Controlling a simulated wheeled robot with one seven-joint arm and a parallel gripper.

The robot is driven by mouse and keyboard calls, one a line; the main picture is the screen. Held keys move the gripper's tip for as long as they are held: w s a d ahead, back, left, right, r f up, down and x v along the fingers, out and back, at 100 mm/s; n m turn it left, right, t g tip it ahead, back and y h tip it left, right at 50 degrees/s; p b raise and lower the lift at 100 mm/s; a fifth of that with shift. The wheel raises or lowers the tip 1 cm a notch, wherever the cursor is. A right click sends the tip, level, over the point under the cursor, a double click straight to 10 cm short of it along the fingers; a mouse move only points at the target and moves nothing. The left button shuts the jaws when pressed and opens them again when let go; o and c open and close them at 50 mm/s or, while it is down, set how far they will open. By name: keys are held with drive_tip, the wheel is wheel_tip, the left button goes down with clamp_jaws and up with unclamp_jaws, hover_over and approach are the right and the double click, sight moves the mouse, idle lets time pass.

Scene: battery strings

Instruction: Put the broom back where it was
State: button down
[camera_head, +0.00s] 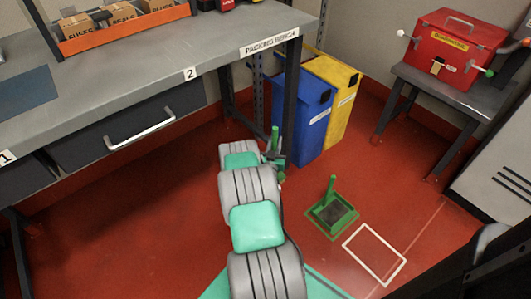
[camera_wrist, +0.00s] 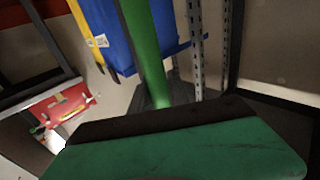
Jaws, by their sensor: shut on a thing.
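The broom shows in the head view as a short piece of upright green handle (camera_head: 275,138) at the end of my arm. My gripper (camera_head: 275,158) is shut on this handle, near the bench's right leg and in front of the blue bin. The arm hides the lower part of the broom. In the wrist view the green handle (camera_wrist: 146,50) runs down from the top edge, close to the camera. A green panel with a dark edge fills the bottom there; I cannot tell what it belongs to. The fingertips are not clear.
A green dustpan (camera_head: 335,213) with an upright handle stands on the red floor inside a green outline. An empty white outline (camera_head: 375,253) lies beside it. A blue bin (camera_head: 312,110), a yellow bin (camera_head: 345,95), a packing bench (camera_head: 150,72) and a red toolbox (camera_head: 452,50) surround the floor.

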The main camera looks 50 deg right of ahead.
drive_tip(key=w+d+f+b, duration=0.4)
drive_tip(key=w+f+b, duration=0.2)
drive_tip(key=w+f, duration=0.2)
drive_tip(key=shift+d+f, duration=0.15)
drive_tip(key=shift+f, duration=1.25)
drive_tip(key=shift+f+b, duration=0.15)
drive_tip(key=shift+b, duration=0.15)
drive_tip(key=c, duration=1.3)
unclamp_jaws()
drive_tip(key=shift+o, duration=0.2)
